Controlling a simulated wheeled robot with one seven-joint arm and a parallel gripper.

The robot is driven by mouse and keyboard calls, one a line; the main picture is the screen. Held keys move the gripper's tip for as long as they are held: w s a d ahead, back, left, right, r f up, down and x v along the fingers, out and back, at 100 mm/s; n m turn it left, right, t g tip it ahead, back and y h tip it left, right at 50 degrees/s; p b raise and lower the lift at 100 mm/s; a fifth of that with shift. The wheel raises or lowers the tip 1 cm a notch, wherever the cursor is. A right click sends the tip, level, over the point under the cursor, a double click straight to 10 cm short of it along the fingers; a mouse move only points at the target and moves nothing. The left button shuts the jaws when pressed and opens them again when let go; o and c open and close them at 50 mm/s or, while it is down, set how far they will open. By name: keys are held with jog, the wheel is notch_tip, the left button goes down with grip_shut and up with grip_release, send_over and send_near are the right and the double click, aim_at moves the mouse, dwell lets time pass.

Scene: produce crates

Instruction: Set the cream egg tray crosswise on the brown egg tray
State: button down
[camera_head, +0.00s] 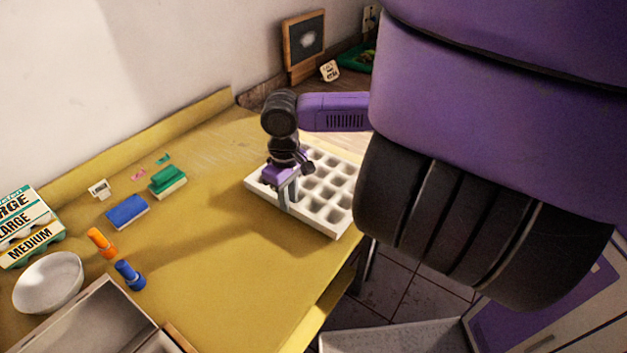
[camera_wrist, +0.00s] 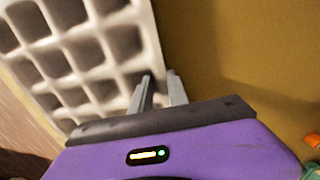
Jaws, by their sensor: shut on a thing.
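The cream egg tray (camera_head: 318,219) is a pale grid of square pockets near the right edge of the yellow table. It also fills the upper left of the wrist view (camera_wrist: 103,36). My gripper (camera_head: 285,206) is shut on the tray's near-left rim, and its fingers (camera_wrist: 160,82) straddle that rim in the wrist view. The tray looks roughly level; I cannot tell whether it touches the table or hangs just above it. I cannot make out the brown egg tray in either view.
The yellow table (camera_head: 250,285) is clear left of the tray. At left are egg cartons (camera_head: 30,240), a white bowl (camera_head: 48,282), an orange marker (camera_head: 101,242), a blue marker (camera_head: 129,274), a blue block (camera_head: 127,211) and a green block (camera_head: 167,181). A box (camera_head: 95,325) stands at lower left.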

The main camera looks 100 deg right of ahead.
notch_tip(320, 180, up, 18)
jog(key=p, duration=1.6)
jog(key=shift+r, duration=0.1)
dwell(0.9)
